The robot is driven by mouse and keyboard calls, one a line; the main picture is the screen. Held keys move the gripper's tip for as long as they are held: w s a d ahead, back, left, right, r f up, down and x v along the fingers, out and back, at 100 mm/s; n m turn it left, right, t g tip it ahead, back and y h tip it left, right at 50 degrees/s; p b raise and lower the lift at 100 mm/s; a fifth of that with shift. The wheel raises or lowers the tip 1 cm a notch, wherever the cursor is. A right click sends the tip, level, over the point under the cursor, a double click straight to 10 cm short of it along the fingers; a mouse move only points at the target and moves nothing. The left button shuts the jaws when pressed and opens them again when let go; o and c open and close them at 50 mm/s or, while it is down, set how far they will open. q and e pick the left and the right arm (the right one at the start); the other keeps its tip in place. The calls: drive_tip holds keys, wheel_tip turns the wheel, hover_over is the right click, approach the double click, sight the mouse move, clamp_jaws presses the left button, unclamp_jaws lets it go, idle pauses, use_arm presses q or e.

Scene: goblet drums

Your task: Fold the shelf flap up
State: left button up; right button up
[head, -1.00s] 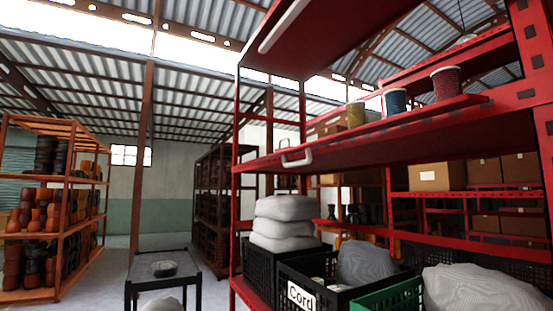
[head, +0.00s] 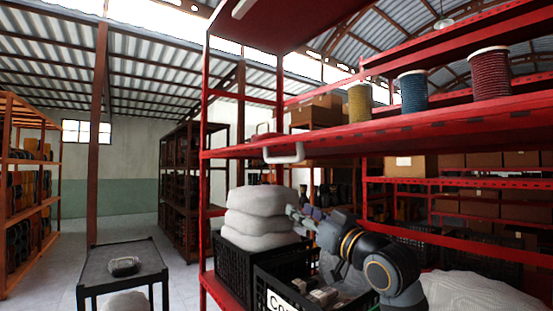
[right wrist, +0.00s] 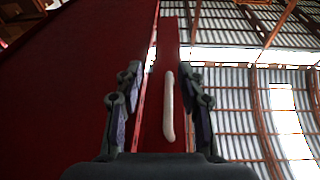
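The red shelf flap (head: 370,134) is a long board at mid height in the head view, with a white handle (head: 284,153) on its front edge. A higher red panel (head: 300,14) carries another white handle (head: 243,8). My right gripper (head: 296,214) is below the lower handle, apart from it, in front of the white sacks. In the right wrist view my right gripper (right wrist: 165,88) is open and empty. A white handle (right wrist: 168,105) on a red strip shows between its fingers; I cannot tell which one. My left gripper is not in view.
Yellow (head: 359,102), blue (head: 413,91) and red (head: 490,73) cord spools stand above the flap. Below are white stacked sacks (head: 262,218) and a black crate (head: 270,285). A dark table (head: 100,258) stands left. The floor between it and the left rack is clear.

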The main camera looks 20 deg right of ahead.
drive_tip(key=t+y, duration=0.1)
approach(283, 160)
drive_tip(key=w, duration=0.2)
drive_tip(key=shift+n, duration=0.4)
drive_tip(key=p+x, duration=0.1)
drive_tip(key=x, duration=0.1)
drive_tip(key=p+x, duration=0.2)
drive_tip(key=x, duration=0.1)
drive_tip(key=p+x, duration=0.1)
drive_tip(key=x, duration=0.2)
drive_tip(key=shift+r, duration=0.3)
drive_tip(key=shift+w+a+r+p, duration=0.1)
drive_tip(key=shift+w+p, duration=0.3)
drive_tip(key=shift+w, duration=0.25)
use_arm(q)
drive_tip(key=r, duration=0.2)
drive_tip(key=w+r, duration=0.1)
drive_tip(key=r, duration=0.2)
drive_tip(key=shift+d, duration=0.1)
use_arm(e)
clamp_jaws()
